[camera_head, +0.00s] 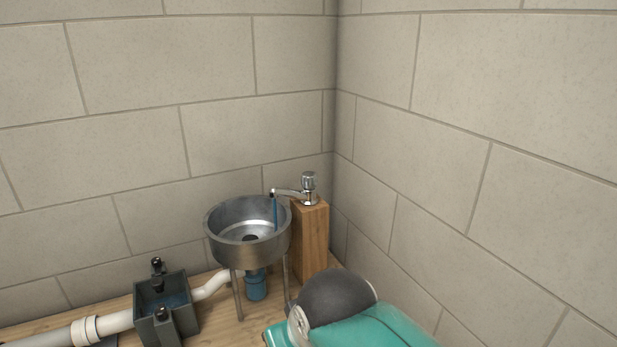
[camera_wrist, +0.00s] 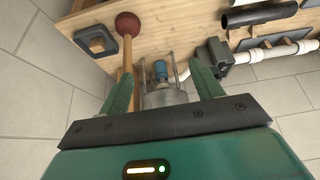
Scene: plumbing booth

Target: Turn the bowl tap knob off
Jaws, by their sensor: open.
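The chrome tap knob (camera_head: 308,181) stands on top of the tap, on a wooden block (camera_head: 311,240) beside the bowl. The tap's spout (camera_head: 286,192) reaches left over the rim of the round metal bowl (camera_head: 219,246). A thin blue stream of water (camera_head: 275,213) falls from the spout into the bowl. The bowl (camera_wrist: 164,99) shows beyond and between the fingers. I cannot make out the knob in the wrist view.
A blue trap (camera_head: 256,285) hangs under the bowl, joined to white pipe (camera_head: 210,285). A dark grey box (camera_head: 166,307) holding water stands at lower left. A red plunger (camera_wrist: 128,25) shows in the wrist view. Tiled walls meet in a corner close behind the tap.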

